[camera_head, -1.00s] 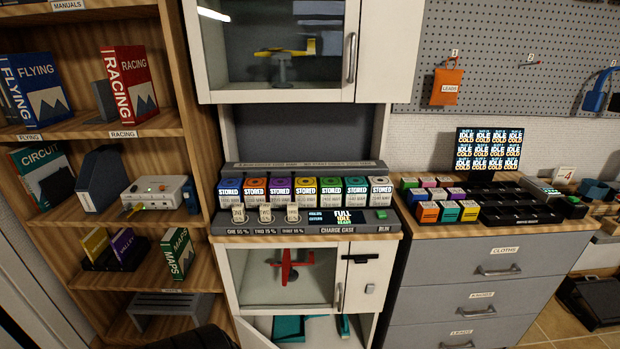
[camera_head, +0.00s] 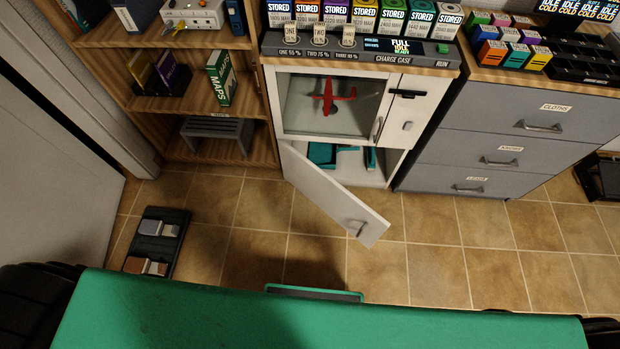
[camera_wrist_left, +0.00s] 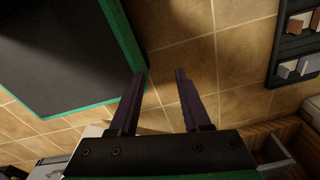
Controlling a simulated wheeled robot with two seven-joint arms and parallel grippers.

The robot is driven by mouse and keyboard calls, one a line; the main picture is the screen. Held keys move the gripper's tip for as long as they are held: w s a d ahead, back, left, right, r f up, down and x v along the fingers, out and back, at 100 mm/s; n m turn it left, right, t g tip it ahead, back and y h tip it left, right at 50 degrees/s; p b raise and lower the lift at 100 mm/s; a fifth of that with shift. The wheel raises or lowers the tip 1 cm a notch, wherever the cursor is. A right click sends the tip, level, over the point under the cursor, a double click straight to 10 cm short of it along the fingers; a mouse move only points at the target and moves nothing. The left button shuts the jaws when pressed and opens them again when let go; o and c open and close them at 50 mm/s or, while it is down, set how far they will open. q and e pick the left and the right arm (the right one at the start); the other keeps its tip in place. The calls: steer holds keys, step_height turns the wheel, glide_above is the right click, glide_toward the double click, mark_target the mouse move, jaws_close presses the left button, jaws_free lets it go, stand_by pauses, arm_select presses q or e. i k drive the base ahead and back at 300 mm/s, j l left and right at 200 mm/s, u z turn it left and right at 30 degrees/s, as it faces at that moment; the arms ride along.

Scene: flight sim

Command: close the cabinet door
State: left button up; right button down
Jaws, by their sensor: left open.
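The cabinet door (camera_head: 334,193) is a white panel low on the cabinet (camera_head: 390,170), hinged at its left edge. It stands wide open, swung out over the tiled floor, with a metal handle (camera_head: 355,228) near its free end. Teal items (camera_head: 322,153) show inside the open compartment. My left gripper (camera_wrist_left: 160,73) shows in the left wrist view, open and empty, with two dark fingers over the tile floor. The door is not clearly seen in that view. My right gripper is not in view.
A glass-front compartment (camera_head: 325,105) sits above the open one. Grey drawers (camera_head: 500,150) stand right and a wooden shelf (camera_head: 160,105) left. A black tray (camera_head: 157,243) lies on the floor at left. Tiles in front of the drawers are clear.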

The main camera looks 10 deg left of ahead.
mark_target(360, 221)
steer(key=j+z, duration=0.35)
steer(key=k+j+z, duration=0.15)
steer(key=z, duration=0.2)
